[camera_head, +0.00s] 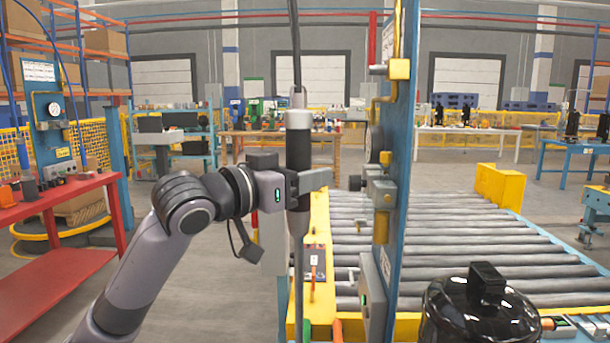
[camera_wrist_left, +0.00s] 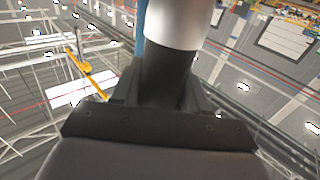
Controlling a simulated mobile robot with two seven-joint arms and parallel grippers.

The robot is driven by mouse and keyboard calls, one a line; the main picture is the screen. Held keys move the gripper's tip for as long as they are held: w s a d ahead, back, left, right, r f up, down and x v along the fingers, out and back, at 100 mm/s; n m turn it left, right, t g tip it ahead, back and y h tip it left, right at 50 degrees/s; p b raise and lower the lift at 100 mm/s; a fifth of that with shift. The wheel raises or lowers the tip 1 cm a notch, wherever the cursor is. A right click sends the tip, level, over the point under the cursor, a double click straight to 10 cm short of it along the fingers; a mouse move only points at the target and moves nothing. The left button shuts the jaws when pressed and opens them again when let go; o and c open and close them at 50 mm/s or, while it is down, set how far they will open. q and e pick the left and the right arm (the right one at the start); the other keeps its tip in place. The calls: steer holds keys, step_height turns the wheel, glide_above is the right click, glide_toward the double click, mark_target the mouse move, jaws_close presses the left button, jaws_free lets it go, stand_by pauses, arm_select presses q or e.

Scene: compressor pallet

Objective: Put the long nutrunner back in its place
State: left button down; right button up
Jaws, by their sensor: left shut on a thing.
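The long nutrunner (camera_head: 299,150) hangs upright in the head view, with a dark and silver body, a cable at its top and a thin shaft reaching down. My left gripper (camera_head: 308,182) is shut around its body from the left. In the left wrist view, the nutrunner's silver and black body (camera_wrist_left: 180,25) rises from between the jaws (camera_wrist_left: 165,95). A blue post (camera_head: 402,150) with yellow and grey fittings stands just right of the gripper, apart from the nutrunner. I cannot tell which fitting is the nutrunner's place. My right gripper is out of view.
A roller conveyor (camera_head: 460,250) with yellow edges lies behind and right of the post. A black compressor (camera_head: 478,308) stands at the front right. A yellow rail with small tools (camera_head: 316,262) lies below the gripper. A red bench (camera_head: 70,195) stands at left, with open floor between.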

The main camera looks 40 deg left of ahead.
mark_target(305, 202)
arm_select(q)
steer(key=shift+s+f+b, duration=0.1)
steer(key=shift+f+b, duration=1.55)
steer(key=shift+f, duration=0.2)
stand_by(0.6)
steer(key=shift+c, duration=2.4)
jaws_free()
steer(key=shift+f, duration=0.3)
steer(key=s+b, duration=0.1)
steer(key=s, duration=0.6)
steer(key=shift+a+r, duration=0.2)
steer(key=shift+a, duration=0.1)
